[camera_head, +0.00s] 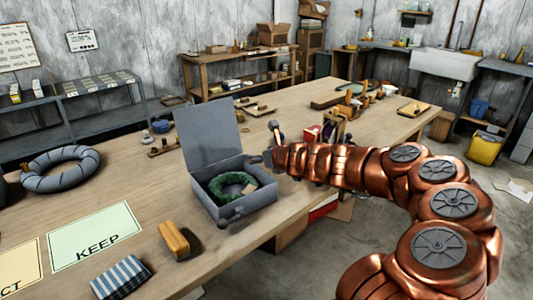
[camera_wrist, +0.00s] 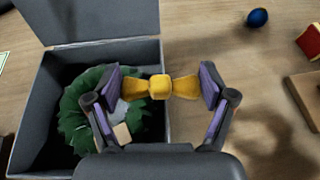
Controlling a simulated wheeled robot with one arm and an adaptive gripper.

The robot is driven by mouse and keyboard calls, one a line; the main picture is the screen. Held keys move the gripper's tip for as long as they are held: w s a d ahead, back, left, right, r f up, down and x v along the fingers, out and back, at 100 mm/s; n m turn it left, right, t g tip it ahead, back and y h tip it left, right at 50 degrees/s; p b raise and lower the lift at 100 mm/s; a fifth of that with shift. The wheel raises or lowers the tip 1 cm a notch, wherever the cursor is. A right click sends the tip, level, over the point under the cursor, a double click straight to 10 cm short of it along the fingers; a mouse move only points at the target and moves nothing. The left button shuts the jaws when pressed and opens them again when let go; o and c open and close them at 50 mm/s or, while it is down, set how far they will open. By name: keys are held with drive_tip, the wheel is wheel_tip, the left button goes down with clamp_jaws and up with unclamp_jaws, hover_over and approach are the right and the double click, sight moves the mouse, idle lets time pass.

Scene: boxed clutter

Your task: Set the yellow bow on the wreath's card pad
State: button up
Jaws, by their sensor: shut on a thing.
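A yellow bow (camera_wrist: 160,88) is pinched between the purple pads of my gripper (camera_wrist: 159,84), level across the wrist view. The green wreath (camera_wrist: 75,118) lies inside the open grey box (camera_wrist: 165,125), left of and below the bow. A small beige square, apparently the card pad (camera_wrist: 122,133), shows on the wreath's near right part, partly beside my left finger. The bow is apart from the pad, over the box's right wall in this view. In the head view the wreath (camera_head: 216,188) sits in the box (camera_head: 247,205); the bow cannot be made out there.
The box lid (camera_head: 208,130) stands open at the back. A wooden brush-like block (camera_head: 174,240), a striped cloth (camera_head: 122,277) and a KEEP sheet (camera_head: 90,232) lie in front and left. A grey ring (camera_head: 60,169) lies far left. A blue ball (camera_wrist: 257,18) lies right of the box.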

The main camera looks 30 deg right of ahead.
drive_tip(key=s+a+r+m+h, duration=0.2)
drive_tip(key=a+m+h, duration=0.2)
drive_tip(key=a, duration=1.4)
drive_tip(key=shift+r+h, duration=0.15)
drive_tip(key=shift+h, duration=0.45)
